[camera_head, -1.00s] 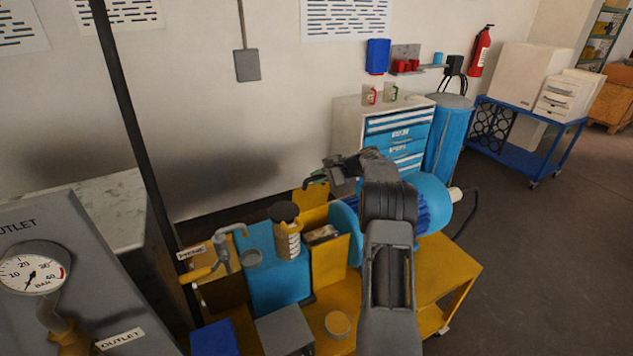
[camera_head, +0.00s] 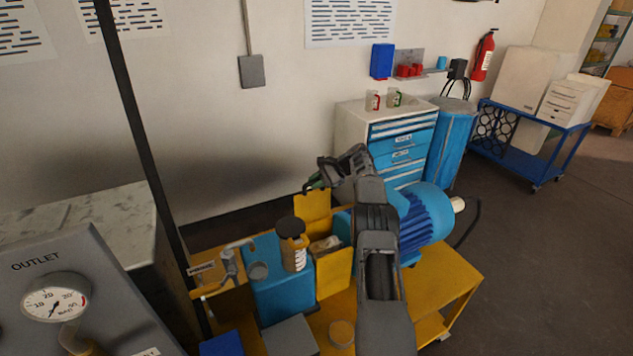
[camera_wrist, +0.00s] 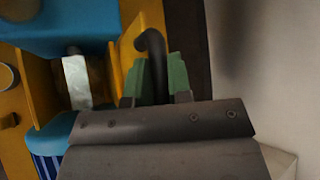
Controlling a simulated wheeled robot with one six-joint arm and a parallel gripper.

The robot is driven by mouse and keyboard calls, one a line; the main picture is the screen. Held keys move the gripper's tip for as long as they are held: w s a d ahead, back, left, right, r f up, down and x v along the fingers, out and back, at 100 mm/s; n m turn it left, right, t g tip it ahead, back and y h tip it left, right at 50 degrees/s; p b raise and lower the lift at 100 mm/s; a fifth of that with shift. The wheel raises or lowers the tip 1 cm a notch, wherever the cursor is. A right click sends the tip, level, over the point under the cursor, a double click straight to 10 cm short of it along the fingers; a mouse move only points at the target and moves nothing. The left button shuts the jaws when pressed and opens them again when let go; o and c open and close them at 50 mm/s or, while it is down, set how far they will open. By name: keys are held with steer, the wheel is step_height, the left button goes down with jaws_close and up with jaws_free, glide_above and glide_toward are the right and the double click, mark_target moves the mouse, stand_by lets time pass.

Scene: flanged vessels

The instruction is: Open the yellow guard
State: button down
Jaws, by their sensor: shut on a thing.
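My gripper (camera_head: 316,182) is at the guard's upper edge. In the wrist view, its green fingertips (camera_wrist: 154,82) are shut on the handle. The grey coupling part (camera_head: 326,243) shows uncovered between the guard and a front yellow panel (camera_head: 334,275). My wrist hides the handle's lower end.
A blue motor (camera_head: 427,222) lies right of my arm, on the yellow base frame (camera_head: 450,278). A drawer cabinet (camera_head: 400,150) stands behind. A dark post (camera_head: 140,140) and a gauge panel (camera_head: 75,270) bound the left. Open floor lies at the right.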

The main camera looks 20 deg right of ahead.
steer(key=shift+d+r, duration=0.15)
steer(key=c, duration=1.2)
jaws_free()
steer(key=shift+d, duration=0.1)
steer(key=shift+o, duration=0.7)
steer(key=shift+a, duration=0.25)
steer(key=v, duration=0.7)
steer(key=shift+d, duration=0.2)
